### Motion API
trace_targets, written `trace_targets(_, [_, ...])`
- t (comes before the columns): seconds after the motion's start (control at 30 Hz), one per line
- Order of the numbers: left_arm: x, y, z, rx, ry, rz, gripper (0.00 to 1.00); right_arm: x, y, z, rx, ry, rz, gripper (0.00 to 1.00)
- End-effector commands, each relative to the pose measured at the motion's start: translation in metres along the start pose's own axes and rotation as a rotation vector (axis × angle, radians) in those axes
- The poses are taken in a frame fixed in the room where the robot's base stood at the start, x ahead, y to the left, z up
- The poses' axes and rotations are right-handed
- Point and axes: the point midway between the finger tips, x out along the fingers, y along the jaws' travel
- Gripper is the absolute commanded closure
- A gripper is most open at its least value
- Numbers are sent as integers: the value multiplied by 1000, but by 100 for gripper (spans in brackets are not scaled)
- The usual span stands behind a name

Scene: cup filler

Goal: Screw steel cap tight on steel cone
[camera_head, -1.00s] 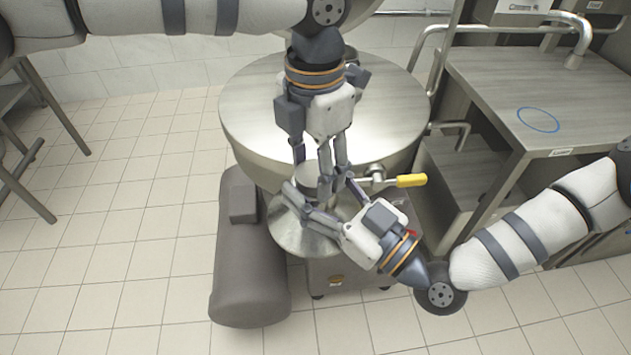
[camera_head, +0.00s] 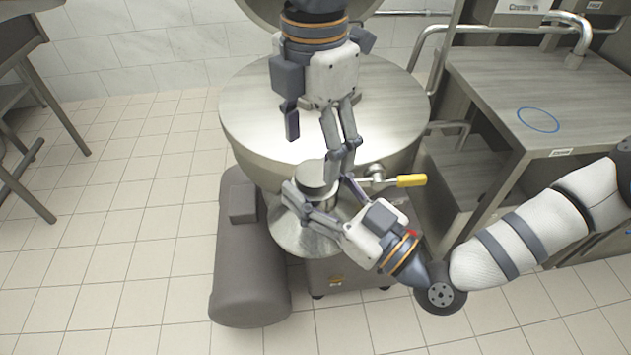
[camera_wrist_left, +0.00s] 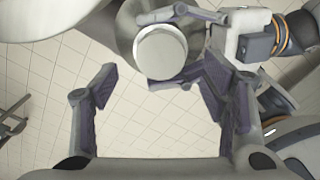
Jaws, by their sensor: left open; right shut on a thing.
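The steel cap (camera_head: 316,176) is a round, flat-topped piece above the flared steel cone (camera_head: 293,238). They look upright and together; how tightly they fit cannot be seen. The cap's pale top also shows in the left wrist view (camera_wrist_left: 162,50). My left gripper (camera_head: 316,148) is open and empty, its fingers spread wide, beside and behind the cap. It also shows in the left wrist view (camera_wrist_left: 160,82), with the cap beyond its fingers. My right gripper (camera_head: 325,200) reaches in from the lower right and is shut around the cone's upper part, just below the cap; its fingers hide the joint.
A large round steel vessel (camera_head: 250,105) stands behind the cap. A yellow-handled valve (camera_head: 410,180) is close on the right. A grey motor housing (camera_head: 248,270) stands at the left. A steel table with a blue ring (camera_head: 538,120) is at the right. The left floor is open.

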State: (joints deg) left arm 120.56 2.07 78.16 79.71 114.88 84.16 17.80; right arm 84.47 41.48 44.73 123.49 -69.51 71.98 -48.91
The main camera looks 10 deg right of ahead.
Motion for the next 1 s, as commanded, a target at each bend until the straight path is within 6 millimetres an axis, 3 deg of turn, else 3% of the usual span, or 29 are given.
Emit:
trace_targets(0.13, [-3,0,0,-33,-1,3,37,1,0,-2,-1,6,0,100])
trace_targets(0.33, [-28,0,0,-439,-2,5,37,1,0,-2,-1,7,0,100])
trace_targets(0.5, [-36,0,0,-588,0,1,37,1,0,-2,-1,6,0,100])
trace_targets(0.77, [-33,0,0,-585,1,1,37,1,0,-2,-1,6,0,100])
trace_targets(1.0, [2,0,-1,-584,3,0,37,1,0,-2,-1,6,0,100])
